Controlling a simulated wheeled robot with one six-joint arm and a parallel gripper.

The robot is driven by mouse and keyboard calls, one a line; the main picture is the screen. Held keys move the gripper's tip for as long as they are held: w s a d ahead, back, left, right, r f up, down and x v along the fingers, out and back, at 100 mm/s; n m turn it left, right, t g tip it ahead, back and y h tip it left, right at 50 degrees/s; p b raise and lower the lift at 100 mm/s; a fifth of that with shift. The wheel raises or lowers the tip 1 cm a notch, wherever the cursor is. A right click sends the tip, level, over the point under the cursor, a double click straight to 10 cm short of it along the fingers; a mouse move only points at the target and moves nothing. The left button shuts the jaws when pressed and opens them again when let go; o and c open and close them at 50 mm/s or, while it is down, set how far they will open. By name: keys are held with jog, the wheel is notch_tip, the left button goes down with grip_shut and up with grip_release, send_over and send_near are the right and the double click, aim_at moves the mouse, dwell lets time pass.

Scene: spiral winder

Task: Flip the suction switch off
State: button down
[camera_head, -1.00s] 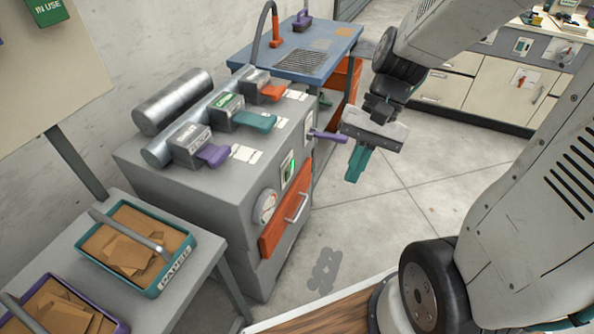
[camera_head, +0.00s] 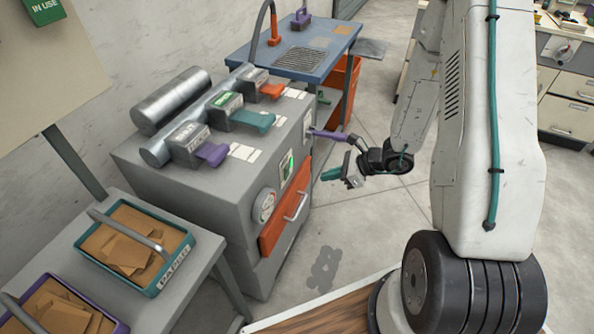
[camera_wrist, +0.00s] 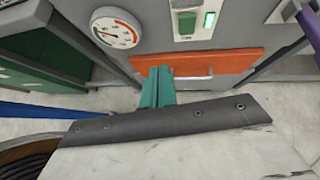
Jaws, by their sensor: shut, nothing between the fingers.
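A switch plate (camera_head: 287,168) with a green light is on the front of the grey cabinet. In the wrist view the plate has a dark green rocker (camera_wrist: 187,21) and a lit green lamp (camera_wrist: 209,20) beside it. Its small label is too blurred to read. My gripper (camera_head: 327,174) is in front of the cabinet, to the right of the switch plate and clear of it. Its teal fingers (camera_wrist: 157,87) are shut and empty. In the wrist view they point towards the cabinet front, below and left of the switch.
A round gauge (camera_head: 264,205) and an orange drawer (camera_head: 286,218) with a handle are on the cabinet front. A purple lever (camera_head: 326,135) sticks out above my gripper. Coloured levers line the cabinet top. Paper trays (camera_head: 160,287) stand at left. Open floor lies to the right.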

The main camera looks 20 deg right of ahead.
jog(key=shift+w+d+f+m+t+h, duration=0.25)
jog(key=shift+w+d+m+t+h, duration=0.4)
jog(key=shift+w+d+m, duration=0.35)
jog(key=shift+w+d, duration=0.1)
send_near(288, 173)
jog(key=x, duration=0.5)
jog(key=shift+f, duration=0.15)
jog(key=shift+w+a, duration=0.2)
jog(key=shift+a, duration=0.05)
